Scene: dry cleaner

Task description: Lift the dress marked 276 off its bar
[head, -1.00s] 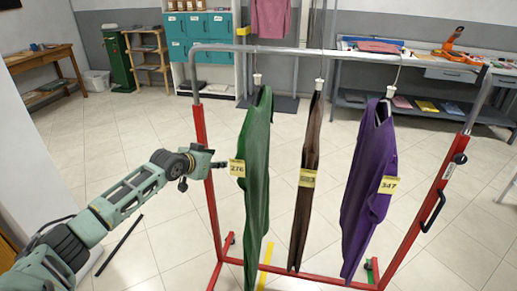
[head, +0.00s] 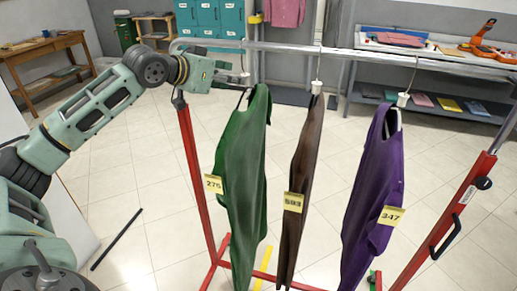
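The green dress (head: 245,165) hangs at the left end of the rack's bar (head: 300,48), with a yellow tag (head: 213,184) that seems to read 276. My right gripper is not in view.
A brown garment (head: 300,165) with a yellow tag hangs close to the right of the green dress. A purple garment (head: 372,190) tagged 347 hangs farther right. The rack's red left post (head: 196,165) stands below my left gripper. Benches and teal lockers (head: 208,18) stand behind.

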